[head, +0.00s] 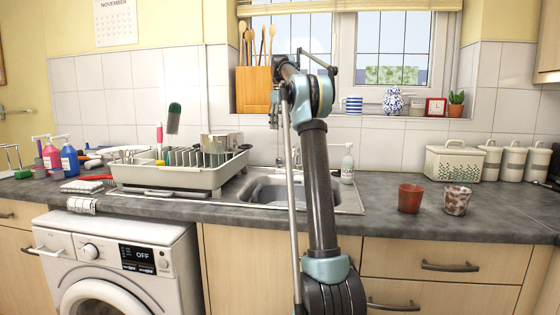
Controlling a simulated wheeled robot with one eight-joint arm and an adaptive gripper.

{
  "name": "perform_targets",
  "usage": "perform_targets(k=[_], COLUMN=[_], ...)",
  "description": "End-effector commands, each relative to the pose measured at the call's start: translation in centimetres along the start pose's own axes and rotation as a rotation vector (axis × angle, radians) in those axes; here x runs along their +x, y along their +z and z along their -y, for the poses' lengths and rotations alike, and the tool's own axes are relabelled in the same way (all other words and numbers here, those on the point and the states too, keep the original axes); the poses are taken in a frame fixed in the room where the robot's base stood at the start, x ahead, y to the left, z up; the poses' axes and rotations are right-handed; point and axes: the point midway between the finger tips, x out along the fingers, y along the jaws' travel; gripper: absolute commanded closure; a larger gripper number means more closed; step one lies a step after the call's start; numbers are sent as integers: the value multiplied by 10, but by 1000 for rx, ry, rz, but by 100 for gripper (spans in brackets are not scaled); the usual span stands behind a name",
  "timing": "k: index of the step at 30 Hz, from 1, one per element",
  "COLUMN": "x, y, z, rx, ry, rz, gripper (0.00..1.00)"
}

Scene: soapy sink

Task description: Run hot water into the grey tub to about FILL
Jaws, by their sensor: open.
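A grey basin shape (252,190) sits in the sink behind my arm. I take it for the grey tub, but I cannot tell it clearly from the sink bowl, and my arm covers part of it. Its inside and any FILL mark or water level cannot be made out. The tap is mostly hidden behind my arm; only a little metal (281,162) shows at the back of the sink. My gripper (274,122) hangs high above the back of the sink, in front of the tiled wall and beside the utensil block. It is open, small in view and apart from everything.
A dish rack (170,176) with a pan stands left of the sink. A soap bottle (347,165) stands at the sink's back right. A red-brown cup (410,198) and a speckled cup (456,200) stand on the worktop at right. The worktop's front right is clear.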

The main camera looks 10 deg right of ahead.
Motion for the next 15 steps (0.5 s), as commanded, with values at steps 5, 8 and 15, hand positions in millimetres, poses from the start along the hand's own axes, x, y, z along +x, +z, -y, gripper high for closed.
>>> perform_targets(k=[5,8,15], x=[26,40,78], y=[0,0,0], z=[0,0,0], rx=[1,2,2], ry=[0,0,0], rz=[0,0,0], gripper=[40,40,40])
